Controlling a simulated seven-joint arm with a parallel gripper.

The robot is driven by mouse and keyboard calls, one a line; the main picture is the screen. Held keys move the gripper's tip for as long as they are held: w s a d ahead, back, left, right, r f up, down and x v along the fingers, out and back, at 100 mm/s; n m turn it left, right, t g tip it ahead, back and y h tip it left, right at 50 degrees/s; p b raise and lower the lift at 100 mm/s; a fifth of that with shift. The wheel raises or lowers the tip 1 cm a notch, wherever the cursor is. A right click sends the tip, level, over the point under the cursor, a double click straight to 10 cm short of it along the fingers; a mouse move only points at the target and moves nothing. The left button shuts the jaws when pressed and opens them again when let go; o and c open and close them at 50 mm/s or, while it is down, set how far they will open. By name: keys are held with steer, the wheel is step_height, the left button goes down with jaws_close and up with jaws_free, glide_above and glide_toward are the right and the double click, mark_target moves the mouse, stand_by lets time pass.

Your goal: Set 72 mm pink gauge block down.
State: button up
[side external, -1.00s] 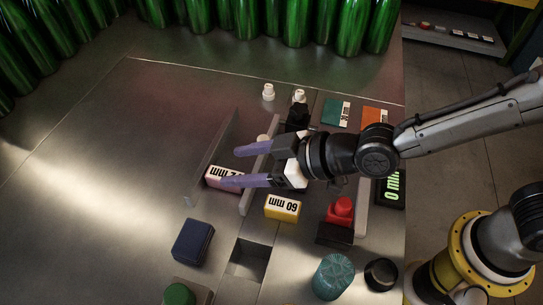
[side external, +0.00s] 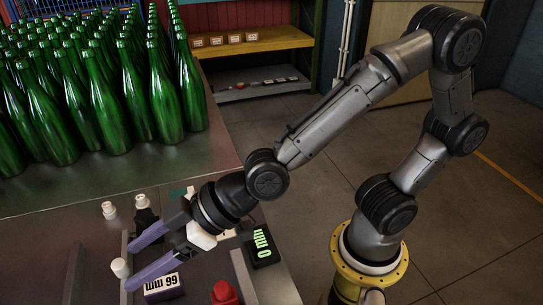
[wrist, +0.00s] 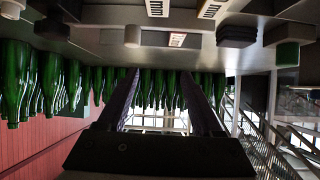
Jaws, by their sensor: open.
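My gripper (side external: 140,262) is open in the side external view, its two purple fingers reaching left over the metal table. In the wrist view the open fingers (wrist: 164,88) have nothing between them. I cannot make out the 72 mm pink gauge block for certain in either current view. A block marked 66 mm (side external: 163,287) lies just below the lower finger in the side external view. In the wrist view, labelled blocks (wrist: 209,10) show along the top edge, but their sizes are unreadable and their colours unclear.
Grey upright rails (side external: 76,274) stand on the table. White-capped pieces (side external: 110,210) and a red piece (side external: 225,292) are nearby. A display showing 0 mm (side external: 263,249) sits to the right. Green bottles (side external: 115,110) crowd the table's back. Bare table lies left of the rails.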

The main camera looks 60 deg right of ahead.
steer(key=s+d+r+m+h, duration=0.2)
steer(key=d, duration=0.7)
steer(key=s+d+r+m+h, duration=0.1)
steer(key=d+r+m+h, duration=0.15)
steer(key=d, duration=0.75)
steer(key=s+d+f+m+g+h, duration=0.1)
steer(key=s+d+m+g+h, duration=0.1)
steer(key=s+d, duration=0.9)
steer(key=shift+m+g+h, duration=0.4)
steer(key=shift+m+h, duration=0.35)
steer(key=shift+m, duration=0.2)
